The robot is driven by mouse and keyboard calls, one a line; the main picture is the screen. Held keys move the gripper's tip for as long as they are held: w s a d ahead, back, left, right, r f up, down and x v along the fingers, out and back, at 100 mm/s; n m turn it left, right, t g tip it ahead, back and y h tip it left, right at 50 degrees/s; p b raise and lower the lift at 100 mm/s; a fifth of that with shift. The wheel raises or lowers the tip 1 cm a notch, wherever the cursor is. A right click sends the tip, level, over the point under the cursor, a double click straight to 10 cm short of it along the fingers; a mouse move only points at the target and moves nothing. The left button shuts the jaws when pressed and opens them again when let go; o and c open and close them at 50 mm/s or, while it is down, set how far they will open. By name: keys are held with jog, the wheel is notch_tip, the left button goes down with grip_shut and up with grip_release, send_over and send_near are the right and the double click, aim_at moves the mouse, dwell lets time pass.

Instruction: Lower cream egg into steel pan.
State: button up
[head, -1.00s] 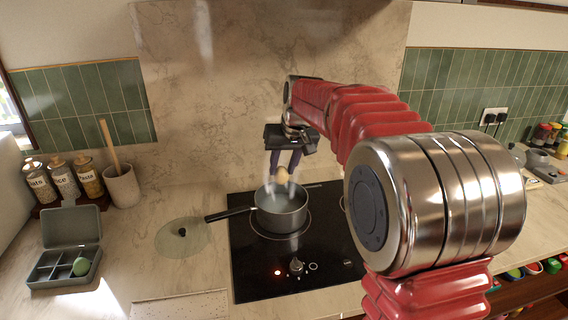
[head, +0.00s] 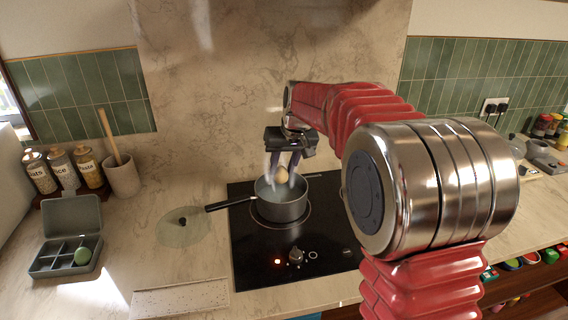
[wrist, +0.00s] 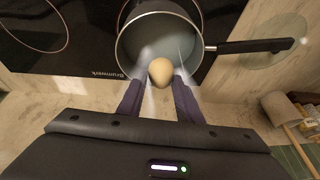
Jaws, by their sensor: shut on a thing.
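The cream egg (head: 282,176) is held between the fingertips of my gripper (head: 282,172), which points down over the steel pan (head: 283,208). The egg is at the pan's opening, near the rim on the backsplash side. The pan holds pale liquid, and whitish wisps rise around the fingers. I cannot tell whether the egg touches the liquid.
Jars (head: 62,170) and a utensil pot (head: 122,178) stand behind.

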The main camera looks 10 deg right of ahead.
aim_at(284, 172)
jog(key=shift+f, duration=1.7)
jog(key=shift+f, duration=2.7)
dwell(2.7)
jog(key=o, duration=0.7)
jog(key=shift+o, duration=0.2)
